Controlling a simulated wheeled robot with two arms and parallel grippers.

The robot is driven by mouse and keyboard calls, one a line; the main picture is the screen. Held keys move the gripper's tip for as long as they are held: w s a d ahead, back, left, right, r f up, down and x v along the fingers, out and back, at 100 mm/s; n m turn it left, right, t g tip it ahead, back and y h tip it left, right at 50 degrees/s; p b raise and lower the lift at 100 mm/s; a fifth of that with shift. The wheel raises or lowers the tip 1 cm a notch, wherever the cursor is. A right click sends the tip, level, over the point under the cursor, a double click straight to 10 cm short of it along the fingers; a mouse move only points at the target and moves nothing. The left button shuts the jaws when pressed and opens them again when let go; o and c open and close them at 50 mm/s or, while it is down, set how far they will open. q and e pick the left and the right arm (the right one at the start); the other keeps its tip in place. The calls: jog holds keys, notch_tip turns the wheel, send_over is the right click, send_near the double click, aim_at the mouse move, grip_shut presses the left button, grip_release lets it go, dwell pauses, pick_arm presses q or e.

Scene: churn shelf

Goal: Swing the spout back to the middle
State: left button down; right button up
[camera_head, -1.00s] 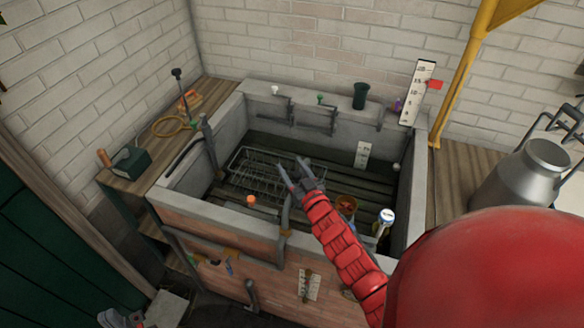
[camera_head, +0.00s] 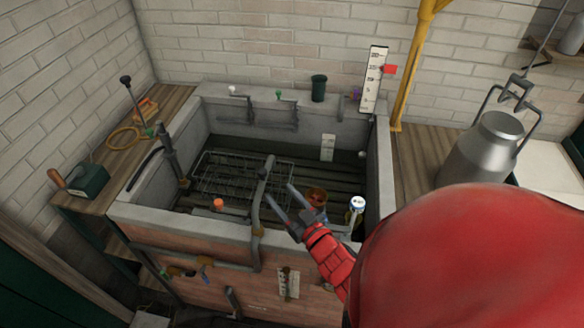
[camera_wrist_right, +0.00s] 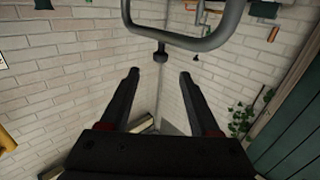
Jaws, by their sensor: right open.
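The spout (camera_head: 258,208) is a curved grey pipe rising at the front wall of the stone basin (camera_head: 190,222), its upper end reaching back over the basin. In the right wrist view, a curved grey pipe (camera_wrist_right: 200,42) with a dark round tip crosses just above my fingertips; it looks like the spout. My right gripper (camera_head: 279,192) is open and empty, just right of the spout in the head view. In the wrist view its fingers (camera_wrist_right: 160,73) stand apart with nothing between them. I cannot tell whether they touch the pipe. My left gripper is out of view.
A wire rack (camera_head: 235,178) lies in the basin. An orange knob (camera_head: 218,203) and a white-topped post (camera_head: 357,204) stand near its front. A metal churn (camera_head: 480,150) stands at right, a green box (camera_head: 88,180) at left. A dark green cup (camera_head: 319,88) sits on the back rim.

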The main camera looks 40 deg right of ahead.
jog(key=shift+s+a+p, duration=0.15)
jog(key=shift+s+p, duration=0.15)
jog(key=shift+s, duration=1.75)
